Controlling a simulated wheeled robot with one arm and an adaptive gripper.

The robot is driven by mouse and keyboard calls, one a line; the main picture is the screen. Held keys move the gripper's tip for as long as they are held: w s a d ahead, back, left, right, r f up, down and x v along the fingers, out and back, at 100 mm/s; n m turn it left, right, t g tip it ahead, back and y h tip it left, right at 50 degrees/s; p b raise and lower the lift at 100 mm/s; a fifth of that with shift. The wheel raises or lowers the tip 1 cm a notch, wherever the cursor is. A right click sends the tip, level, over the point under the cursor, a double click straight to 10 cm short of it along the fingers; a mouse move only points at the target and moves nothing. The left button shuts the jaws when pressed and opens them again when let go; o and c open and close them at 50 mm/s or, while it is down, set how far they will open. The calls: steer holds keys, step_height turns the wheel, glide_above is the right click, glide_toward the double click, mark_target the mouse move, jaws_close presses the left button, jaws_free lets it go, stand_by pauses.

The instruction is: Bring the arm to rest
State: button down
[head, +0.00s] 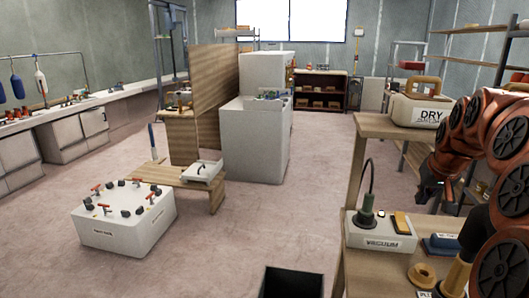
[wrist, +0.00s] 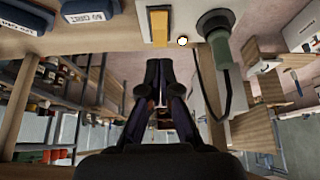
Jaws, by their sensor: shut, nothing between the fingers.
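My arm is bent at the right of the head view, with its orange links folded above the wooden workbench. My gripper (head: 427,194) hangs in front of the bench, near the box labelled DRY, with nothing held. In the wrist view my gripper (wrist: 160,65) shows its dark fingers closed together, with nothing between them. The fingers point toward the bench edge and look clear of the things on it.
The DRY box (head: 420,108) stands on the upper wooden shelf. Below are the VACUUM box (head: 378,240) with a green tool, a yellow block (head: 402,223) and a wooden ring (head: 422,275). A white box with red valves (head: 125,215) stands on the open floor.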

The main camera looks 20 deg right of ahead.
steer(key=s+a+f+n+g+y+p, duration=0.1)
steer(key=s+a+f+n+p, duration=0.1)
steer(key=a, duration=1)
steer(key=s+a+f+n+g+y+p, duration=0.1)
steer(key=s+a+n+y, duration=0.1)
steer(key=a, duration=1)
steer(key=s+a+f+n+g+p, duration=0.1)
steer(key=s+a+f+g, duration=0.1)
steer(key=s+a, duration=0.5)
steer(key=s+a+f+g+p, duration=0.2)
steer(key=s+a, duration=0.4)
steer(key=s, duration=0.6)
steer(key=shift+s+a+f+n+g, duration=0.3)
steer(key=shift+s+a+f+n, duration=0.1)
steer(key=shift+f, duration=0.5)
steer(key=shift+d, duration=0.15)
